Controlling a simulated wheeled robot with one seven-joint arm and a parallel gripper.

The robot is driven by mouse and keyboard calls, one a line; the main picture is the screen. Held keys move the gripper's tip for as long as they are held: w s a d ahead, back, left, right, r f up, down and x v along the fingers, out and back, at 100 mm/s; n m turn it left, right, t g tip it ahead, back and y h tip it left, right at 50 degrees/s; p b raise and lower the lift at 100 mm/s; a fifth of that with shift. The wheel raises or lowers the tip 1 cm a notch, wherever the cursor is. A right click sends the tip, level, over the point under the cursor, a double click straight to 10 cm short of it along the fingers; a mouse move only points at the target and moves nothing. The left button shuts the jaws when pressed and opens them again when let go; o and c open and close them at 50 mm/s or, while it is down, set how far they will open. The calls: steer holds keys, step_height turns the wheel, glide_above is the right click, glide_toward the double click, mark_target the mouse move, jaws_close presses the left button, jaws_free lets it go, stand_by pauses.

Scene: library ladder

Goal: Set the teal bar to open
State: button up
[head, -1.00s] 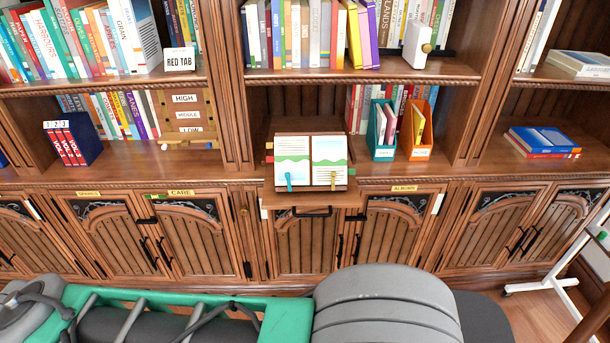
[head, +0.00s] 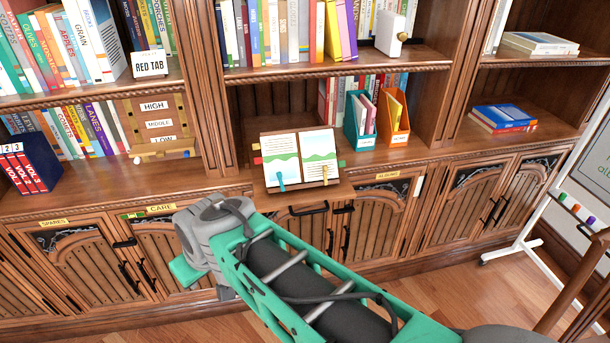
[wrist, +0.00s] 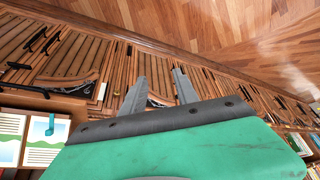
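I cannot make out a teal bar on the cabinets for certain. A teal strip (head: 280,181) hangs on the left page of the open book (head: 299,158) on its stand; it also shows in the wrist view (wrist: 50,125). A small green and red marker (head: 133,215) sits beside the CARE label (head: 161,208). My gripper (wrist: 160,76) is open in the wrist view, its two fingers apart with nothing between them, in front of the cabinet doors. In the head view my arm hides part of the CARE doors, and the fingertips are hidden.
Panelled cabinet doors (head: 85,265) with black handles run below the shelf ledge. Teal (head: 360,122) and orange (head: 395,126) book holders stand on the shelf. A white wheeled board stand (head: 535,195) is at the right.

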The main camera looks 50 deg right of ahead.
steer(key=w+d+f+t+b, duration=0.5)
steer(key=w+d+f+b, duration=0.1)
steer(key=w+d, duration=0.3)
steer(key=m+t+h+b, duration=0.5)
steer(key=t+h+b, duration=0.1)
steer(key=h, duration=0.3)
glide_toward(279, 175)
steer(key=x, duration=0.3)
steer(key=p+x, duration=0.1)
steer(key=x, duration=0.5)
steer(key=shift+w+d+r, duration=0.1)
steer(key=shift+w+d, duration=0.15)
steer(key=shift+w, duration=0.1)
steer(key=shift+w+d, duration=0.2)
steer(key=shift+w, duration=0.1)
jaws_close()
